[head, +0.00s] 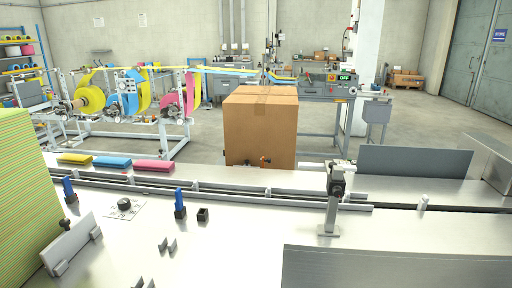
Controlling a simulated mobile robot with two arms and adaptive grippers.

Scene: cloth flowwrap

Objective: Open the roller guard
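No part is clearly identifiable as the roller guard. A grey flat panel (415,162) stands upright behind the rails at the right of the long metal machine bed (240,240). Another grey panel (385,268) is at the front right, cut off by the lower edge. A grey boxy housing (488,160) is at the far right edge, partly cut off. I cannot tell whether any of these is the guard, nor whether it is open or shut. Neither of my grippers is in view.
Rails (250,192) run along the bed, with a post-mounted device (335,195) beside them. Yellow, blue and pink packs (112,161) lie behind them. A cardboard box (260,125) stands beyond the bed. A striped stack (25,195) fills the left. Film rolls (90,98) and floor lie behind.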

